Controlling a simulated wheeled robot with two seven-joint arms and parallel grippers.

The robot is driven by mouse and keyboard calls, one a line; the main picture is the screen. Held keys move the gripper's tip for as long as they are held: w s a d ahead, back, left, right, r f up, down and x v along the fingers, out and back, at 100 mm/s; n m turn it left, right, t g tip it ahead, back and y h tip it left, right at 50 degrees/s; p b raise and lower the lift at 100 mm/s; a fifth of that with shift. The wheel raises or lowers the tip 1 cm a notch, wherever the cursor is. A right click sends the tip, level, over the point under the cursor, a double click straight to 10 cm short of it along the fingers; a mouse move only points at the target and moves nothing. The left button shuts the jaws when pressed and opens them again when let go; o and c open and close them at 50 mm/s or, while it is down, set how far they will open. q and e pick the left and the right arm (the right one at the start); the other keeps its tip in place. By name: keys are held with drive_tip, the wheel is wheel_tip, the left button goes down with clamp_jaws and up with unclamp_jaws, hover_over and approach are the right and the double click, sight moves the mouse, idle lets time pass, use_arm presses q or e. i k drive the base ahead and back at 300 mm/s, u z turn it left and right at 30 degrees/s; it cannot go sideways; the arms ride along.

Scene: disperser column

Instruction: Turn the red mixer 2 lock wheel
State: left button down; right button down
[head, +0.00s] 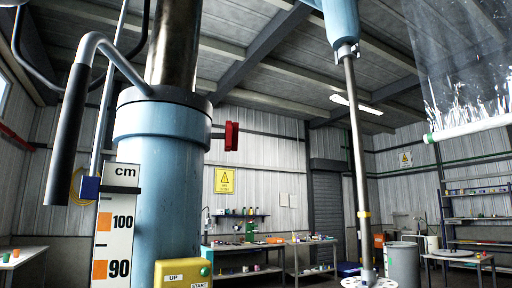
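The red lock wheel (231,136) shows edge-on at the right side of a light blue column (155,185), just below the column's dark collar. It sits on a short dark stem. I cannot tell how far it is turned. To the right, a steel mixer shaft (356,140) hangs from a blue housing (343,22) and ends in a pale perforated disc (369,282). Neither of my grippers is in view, so nothing shows touching the wheel.
A grey pipe handle with a black grip (66,135) sticks out left of the column. A centimetre scale (115,230) and a yellow button box (183,273) are at the column's front. A clear sheet (465,65) hangs upper right. Workbenches and a grey drum (403,264) stand behind.

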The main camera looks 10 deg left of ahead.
sight(230, 137)
drive_tip(key=z, duration=1.5)
drive_tip(key=i, duration=1.35)
drive_tip(key=u, duration=2.35)
drive_tip(key=i, duration=0.55)
drive_tip(key=u, duration=0.65)
